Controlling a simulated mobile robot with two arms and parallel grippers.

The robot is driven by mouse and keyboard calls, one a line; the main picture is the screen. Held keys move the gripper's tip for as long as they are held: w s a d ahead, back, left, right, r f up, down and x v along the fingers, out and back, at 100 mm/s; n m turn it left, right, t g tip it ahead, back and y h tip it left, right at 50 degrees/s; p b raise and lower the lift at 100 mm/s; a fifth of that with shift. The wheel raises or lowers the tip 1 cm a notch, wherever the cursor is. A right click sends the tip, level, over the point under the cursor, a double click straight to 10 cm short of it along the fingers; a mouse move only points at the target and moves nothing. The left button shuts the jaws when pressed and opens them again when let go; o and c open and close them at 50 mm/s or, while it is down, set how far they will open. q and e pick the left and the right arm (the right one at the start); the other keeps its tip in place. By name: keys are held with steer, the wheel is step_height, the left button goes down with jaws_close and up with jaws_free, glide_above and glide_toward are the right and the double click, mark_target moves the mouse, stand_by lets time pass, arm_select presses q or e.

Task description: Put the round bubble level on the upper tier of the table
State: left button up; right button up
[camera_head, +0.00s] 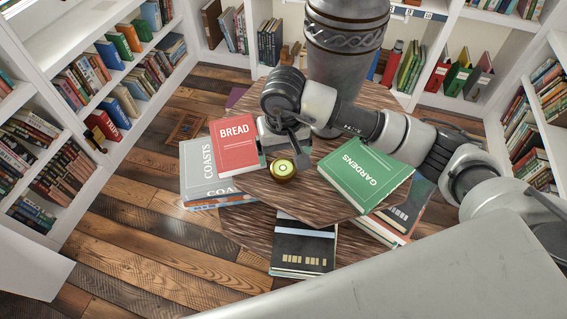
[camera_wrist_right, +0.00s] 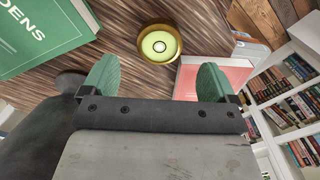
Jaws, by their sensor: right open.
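The round bubble level (camera_head: 283,169), a brass ring with a pale green face, appears to rest flat on the wooden upper tier (camera_head: 320,201) of the table, right of the red BREAD book. It also shows in the right wrist view (camera_wrist_right: 159,43), on wood grain just beyond the fingertips. My right gripper (camera_head: 299,160) is close beside the level, its green-padded fingers (camera_wrist_right: 157,78) spread apart with nothing between them. The lower tier (camera_head: 245,229) shows below, partly covered by books. My left gripper is not in view.
A red BREAD book (camera_head: 236,145) and a green GARDENS book (camera_head: 364,174) flank the level. A COASTS book (camera_head: 206,172) and a dark book (camera_head: 303,248) lie lower. A large grey vase (camera_head: 345,60) stands behind my right arm. Bookshelves surround the table.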

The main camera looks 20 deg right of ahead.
mark_target(283, 169)
step_height(283, 169, up, 6)
steer(key=shift+f, duration=0.1)
stand_by(0.4)
